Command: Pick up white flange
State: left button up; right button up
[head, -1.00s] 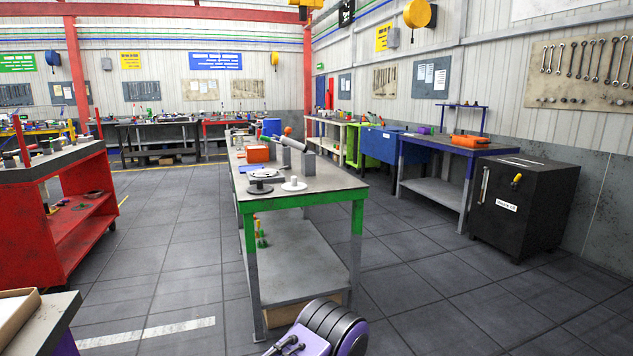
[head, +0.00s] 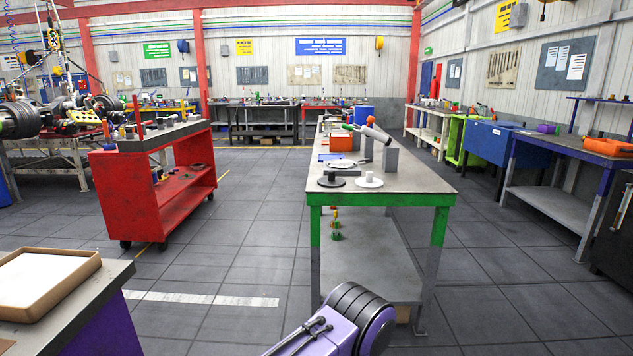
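The white flange (head: 368,181), a flat disc with a short upright hub, lies on top of the green-edged table (head: 420,183), near its front edge. A similar dark flange (head: 331,182) lies just to its left, apart from it. Neither of my grippers is in view. A purple and black ribbed part at the bottom centre looks like part of my own body. Nothing covers the white flange.
Behind the flanges are a grey plate (head: 341,164), a grey block (head: 390,160) and an orange box (head: 342,141). A red cart (head: 150,190) stands left. A purple-sided bench with a shallow tray (head: 40,285) is at lower left. Open floor lies between.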

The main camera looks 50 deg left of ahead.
aim_at(369, 182)
jog(key=u, duration=1.65)
jog(key=i, duration=2.55)
jog(key=z, duration=0.2)
